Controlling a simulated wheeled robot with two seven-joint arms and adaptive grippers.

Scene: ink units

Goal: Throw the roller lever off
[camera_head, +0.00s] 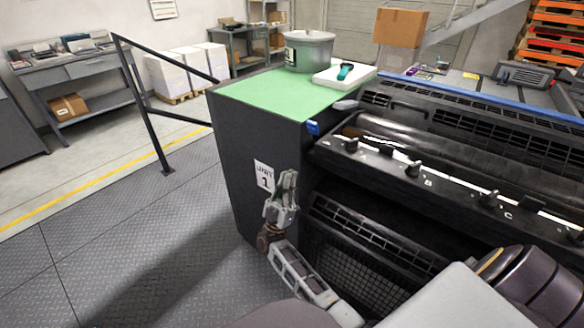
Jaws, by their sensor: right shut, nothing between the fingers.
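A press unit marked "UNIT 1" stands in front of me. Several black knobs (413,168) line the rail by the letters. I cannot tell for certain which of these is the roller lever. My right gripper (288,180) is shut and empty. It points up in front of the unit's dark side panel, below and left of the blue-ended part and apart from it. My left gripper is not in view.
A green mat (270,97) on the unit carries a grey tub (309,52) and a white tray (344,77) with a teal-handled tool. A black handrail (150,105) stands at left. The plate floor (120,230) left of the unit is clear.

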